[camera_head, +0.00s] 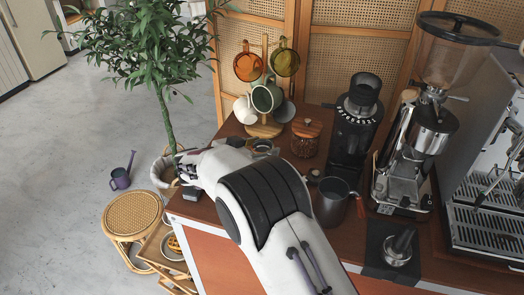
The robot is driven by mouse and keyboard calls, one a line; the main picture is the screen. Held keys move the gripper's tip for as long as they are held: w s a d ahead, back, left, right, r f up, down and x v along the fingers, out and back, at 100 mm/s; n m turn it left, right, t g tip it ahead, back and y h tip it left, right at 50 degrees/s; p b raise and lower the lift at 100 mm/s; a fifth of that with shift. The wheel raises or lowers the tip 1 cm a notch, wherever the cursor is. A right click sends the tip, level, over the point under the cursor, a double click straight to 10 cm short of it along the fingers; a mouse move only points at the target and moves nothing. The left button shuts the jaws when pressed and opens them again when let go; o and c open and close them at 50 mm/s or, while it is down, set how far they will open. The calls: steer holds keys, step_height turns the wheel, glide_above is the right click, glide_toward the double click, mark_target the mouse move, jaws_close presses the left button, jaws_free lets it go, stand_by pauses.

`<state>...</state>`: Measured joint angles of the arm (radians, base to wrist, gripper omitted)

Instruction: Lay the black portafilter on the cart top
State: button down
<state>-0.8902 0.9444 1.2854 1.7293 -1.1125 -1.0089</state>
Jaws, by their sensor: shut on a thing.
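My gripper (188,171) is over the left end of the wooden cart top (209,204), seen from behind and partly covered by my white arm. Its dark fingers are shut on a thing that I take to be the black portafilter. Little of that thing shows. A dark grey piece (191,194) shows just below the fingers, close to the cart's left edge. I cannot tell whether it is part of the portafilter or whether it touches the cart top.
A mug tree with several cups (263,98), a lidded jar (305,139), a black grinder (355,125) and a dark pitcher (333,202) stand right of my gripper. A tamper (398,246) is on a black mat. A rattan stool (137,214) and a potted plant (169,115) are beyond the left edge.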

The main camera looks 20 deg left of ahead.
steer(key=shift+f, duration=0.65)
steer(key=shift+f, duration=0.3)
steer(key=c, duration=1)
jaws_free()
steer(key=shift+c, duration=0.2)
steer(key=shift+s+a+r, duration=0.1)
steer(key=shift+s+r, duration=0.05)
steer(key=shift+r, duration=0.2)
steer(key=v, duration=1.1)
steer(key=shift+s+a, duration=0.15)
steer(key=shift+s, duration=0.15)
